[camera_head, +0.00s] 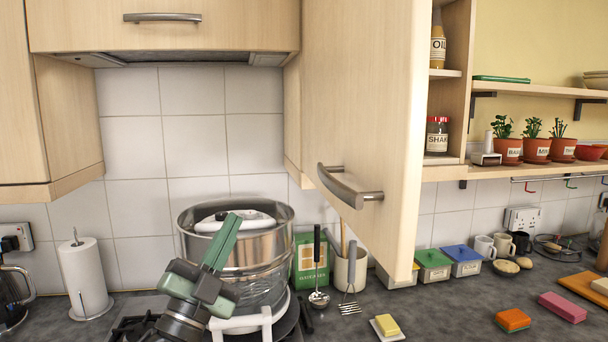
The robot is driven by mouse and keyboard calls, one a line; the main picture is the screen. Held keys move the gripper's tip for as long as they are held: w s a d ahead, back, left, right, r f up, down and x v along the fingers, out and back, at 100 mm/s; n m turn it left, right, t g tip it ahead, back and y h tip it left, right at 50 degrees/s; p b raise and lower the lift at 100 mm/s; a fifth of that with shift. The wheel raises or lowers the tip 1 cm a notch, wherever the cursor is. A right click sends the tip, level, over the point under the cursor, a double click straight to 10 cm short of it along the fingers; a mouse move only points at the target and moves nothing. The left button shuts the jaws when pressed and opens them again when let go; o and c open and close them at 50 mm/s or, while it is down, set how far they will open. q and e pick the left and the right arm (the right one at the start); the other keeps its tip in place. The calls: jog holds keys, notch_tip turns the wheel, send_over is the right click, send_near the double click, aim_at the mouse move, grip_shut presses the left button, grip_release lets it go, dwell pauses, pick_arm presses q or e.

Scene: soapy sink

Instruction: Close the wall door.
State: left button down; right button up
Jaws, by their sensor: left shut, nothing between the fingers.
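The wall door (365,110) is a pale wood cupboard door that stands open, swung out toward me. Its curved metal handle (350,190) is near the lower left of its face. The wall cabinet (458,60) behind it shows open shelves with an oil bottle (438,48) and a shaker jar (437,136). My left gripper (222,240) is shut and empty, left of and below the handle, apart from the door, in front of the steel pot. My right gripper is not in view.
A steel pot (258,250) stands on the hob behind my left gripper. A utensil holder (350,270), a ladle and small lidded boxes line the counter. A paper towel roll (82,275) is at left. Potted herbs (535,148) stand on the right shelf.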

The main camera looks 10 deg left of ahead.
pick_arm(q)
jog(key=s+d+r+m+g+h, duration=0.3)
jog(key=r+m+g+h, duration=0.35)
jog(key=m+h, duration=0.3)
jog(key=s+d+r+m+g+h, duration=0.3)
jog(key=r+m+g+h, duration=0.4)
jog(key=m, duration=0.4)
jog(key=m+g+y, duration=0.8)
jog(key=m+y, duration=0.5)
jog(key=m, duration=0.4)
send_near(333, 191)
jog(key=shift+n+h, duration=0.25)
jog(key=p+x, duration=0.4)
jog(key=x, duration=0.1)
jog(key=shift+d+f, duration=0.2)
jog(key=shift+f, duration=0.25)
jog(key=shift+w+d, duration=0.1)
jog(key=shift+d, duration=0.2)
jog(key=shift+f+t, duration=0.1)
jog(key=shift+t, duration=0.15)
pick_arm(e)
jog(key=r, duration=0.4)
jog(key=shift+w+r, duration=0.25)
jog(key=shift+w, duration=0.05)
